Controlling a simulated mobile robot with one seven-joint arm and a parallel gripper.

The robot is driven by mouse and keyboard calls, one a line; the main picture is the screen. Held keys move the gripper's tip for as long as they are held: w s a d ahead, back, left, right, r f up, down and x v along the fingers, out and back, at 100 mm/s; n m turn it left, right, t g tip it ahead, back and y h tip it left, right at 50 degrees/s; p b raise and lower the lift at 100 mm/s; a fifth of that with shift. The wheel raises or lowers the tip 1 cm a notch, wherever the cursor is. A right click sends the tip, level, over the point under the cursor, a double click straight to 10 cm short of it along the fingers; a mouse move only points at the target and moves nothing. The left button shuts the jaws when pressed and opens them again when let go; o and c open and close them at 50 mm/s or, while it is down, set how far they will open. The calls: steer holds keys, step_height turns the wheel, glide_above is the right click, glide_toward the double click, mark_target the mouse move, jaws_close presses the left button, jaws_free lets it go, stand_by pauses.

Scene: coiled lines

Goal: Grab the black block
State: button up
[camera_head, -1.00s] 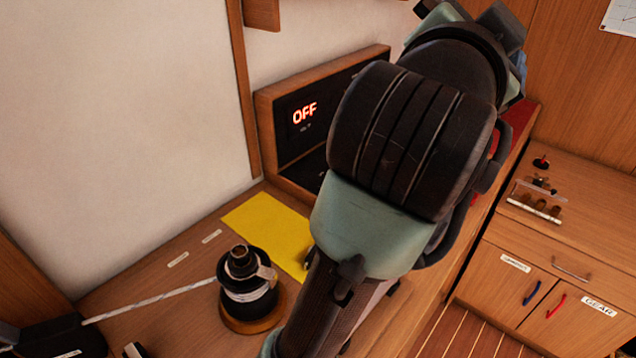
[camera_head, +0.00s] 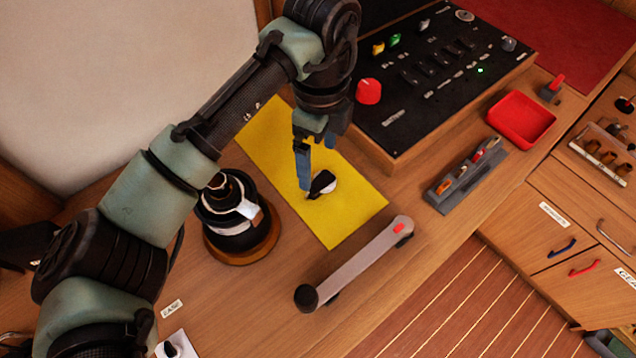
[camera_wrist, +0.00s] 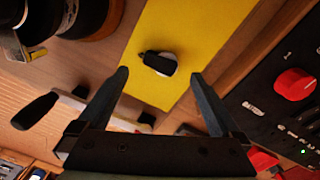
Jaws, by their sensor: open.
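A small black piece with a white rounded part (camera_head: 322,184) lies on the yellow mat (camera_head: 352,218). It is the only loose black thing on the mat, and I cannot tell its exact shape. It also shows in the wrist view (camera_wrist: 158,62), just beyond the fingertips and centred between them. My gripper (camera_head: 316,172) points down over the mat, close to the piece. In the wrist view my gripper (camera_wrist: 160,74) is open, its two fingers apart with nothing between them. In the head view one finger stands just left of the piece, partly beside it.
A winch (camera_head: 236,218) with a wooden base stands left of the mat. A grey handle with a black knob (camera_head: 355,262) lies in front. A black switch panel (camera_head: 445,75) with a red knob (camera_head: 368,91) rises behind. A red tray (camera_head: 522,118) and a grey rack (camera_head: 468,176) are right.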

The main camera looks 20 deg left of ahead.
mark_target(321, 181)
steer(key=f, duration=0.6)
steer(key=shift+d+f, duration=0.25)
steer(key=shift+c, duration=0.2)
jaws_close()
